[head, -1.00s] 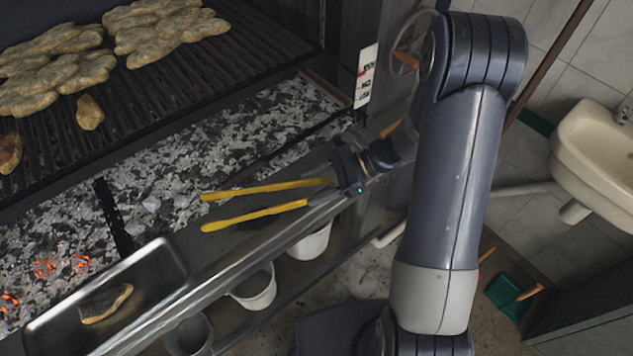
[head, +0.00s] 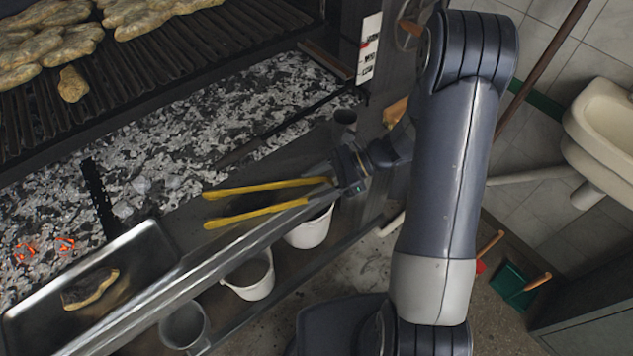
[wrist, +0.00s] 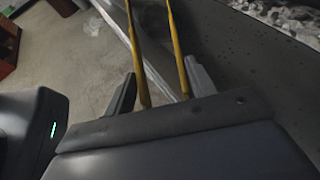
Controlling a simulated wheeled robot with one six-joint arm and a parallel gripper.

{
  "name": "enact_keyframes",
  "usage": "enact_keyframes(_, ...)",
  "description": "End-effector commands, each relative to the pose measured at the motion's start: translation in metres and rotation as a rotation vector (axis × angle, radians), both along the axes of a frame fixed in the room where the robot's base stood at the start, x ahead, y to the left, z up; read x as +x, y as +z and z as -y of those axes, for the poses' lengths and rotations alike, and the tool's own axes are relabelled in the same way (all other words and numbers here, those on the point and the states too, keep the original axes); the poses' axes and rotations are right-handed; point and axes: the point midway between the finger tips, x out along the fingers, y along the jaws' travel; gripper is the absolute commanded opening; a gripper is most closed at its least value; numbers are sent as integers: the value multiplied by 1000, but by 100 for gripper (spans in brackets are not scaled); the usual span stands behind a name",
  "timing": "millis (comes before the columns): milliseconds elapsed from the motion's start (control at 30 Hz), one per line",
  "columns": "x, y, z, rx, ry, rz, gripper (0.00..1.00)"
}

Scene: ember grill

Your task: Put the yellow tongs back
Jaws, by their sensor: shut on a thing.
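The yellow tongs (head: 262,215) are held out to the left of my gripper (head: 325,188) in the head view, their two yellow arms spread apart. In the head view they appear over the dark ledge in front of the ash bed and the metal front rail. My gripper is shut on the tongs, with one finger on each side. In the wrist view the tongs (wrist: 177,50) run away from between the fingers of my gripper (wrist: 160,95). The far ends of the tongs are out of the wrist view.
A metal tray (head: 140,250) with a piece of food (head: 92,290) sits at lower left. White buckets (head: 250,275) stand on a shelf below the rail. Ash and embers (head: 150,165) lie under the grill grate (head: 150,70). A dark cup (head: 345,118) stands on the ledge beyond my gripper. A sink (head: 605,125) is at right.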

Motion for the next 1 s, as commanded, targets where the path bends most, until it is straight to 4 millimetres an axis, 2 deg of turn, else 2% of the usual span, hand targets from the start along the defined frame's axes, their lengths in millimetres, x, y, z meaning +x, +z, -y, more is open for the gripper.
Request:
enact_keyframes(33,0,0,0,0,0,0,46)
enact_keyframes(67,0,0,0,0,0,0,52)
enact_keyframes(200,0,0,0,0,0,0,51)
enact_keyframes(300,0,0,0,1,0,0,46)
enact_keyframes(333,0,0,0,1,0,0,56)
enact_keyframes(600,0,0,0,0,0,0,78)
enact_keyframes(867,0,1,1,0,0,0,79)
enact_keyframes(1000,2,6,13,-1,-3,3,79)
